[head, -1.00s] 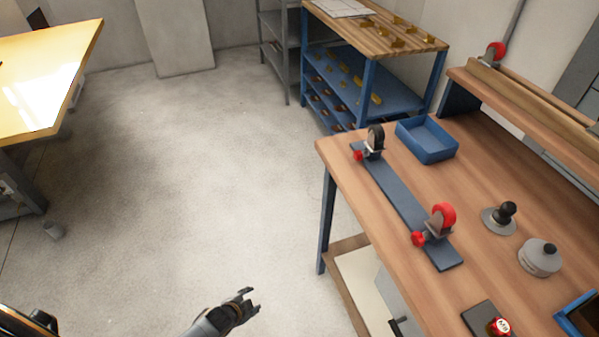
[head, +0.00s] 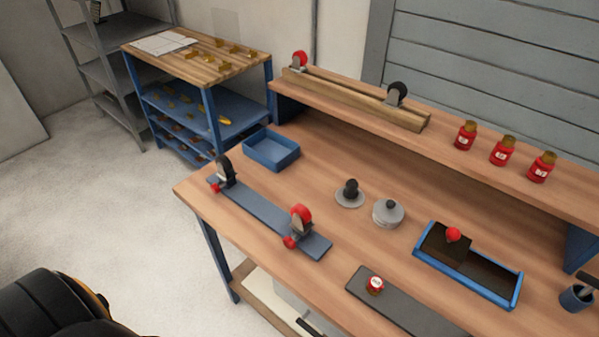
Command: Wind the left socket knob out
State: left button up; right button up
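A dark blue-grey plate (head: 258,213) lies along the left part of the workbench. Two sockets stand on it, each with a small red knob low on its near-left side. The left socket holds a black wheel (head: 224,168), and its red knob is the left socket knob (head: 214,188). The right socket holds a red wheel (head: 301,216), with its own red knob (head: 289,242). How far either knob is wound is too small to tell. Neither gripper shows; only a black and yellow part of my own body fills the lower left corner.
Around the plate on the workbench (head: 330,170) are a blue bin (head: 271,152), a black-knobbed stand (head: 350,194), a grey round tin (head: 388,213), a blue tray (head: 468,280) and a dark mat (head: 400,311). The floor left of the bench is clear.

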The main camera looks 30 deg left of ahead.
aim_at(215, 188)
jog(key=j+z, duration=0.95)
jog(key=k+j+z, duration=0.1)
jog(key=j+z, duration=0.2)
jog(key=z, duration=0.15)
jog(key=k+j+z, duration=0.15)
jog(key=j+z, duration=0.2)
jog(key=z, duration=0.15)
jog(key=k+j+z, duration=0.2)
jog(key=z, duration=0.25)
jog(key=j, duration=0.1)
